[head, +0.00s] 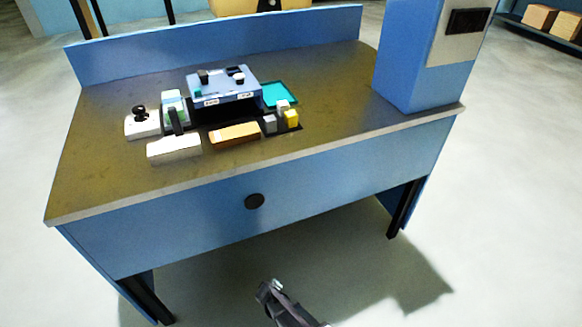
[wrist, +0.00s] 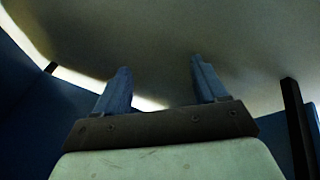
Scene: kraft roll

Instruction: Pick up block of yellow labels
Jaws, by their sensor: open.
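A small yellow block (head: 291,118), which looks like the block of yellow labels, stands on a dark tray (head: 296,128) on the workbench. Grey and white blocks stand close beside it on its left and behind it. My gripper (head: 268,290) is low in front of the bench, below the tabletop and far from the yellow block. In the wrist view my gripper (wrist: 158,85) has its two fingers spread wide with nothing between them. The yellow block is not in the wrist view.
The bench top (head: 340,110) is clear to the right, up to a blue column (head: 415,60). An orange-brown block (head: 234,133), white box (head: 174,147), blue raised stand (head: 222,88) and teal tray (head: 281,93) crowd the left and middle. The bench's front edge and blue apron (head: 330,180) face my gripper.

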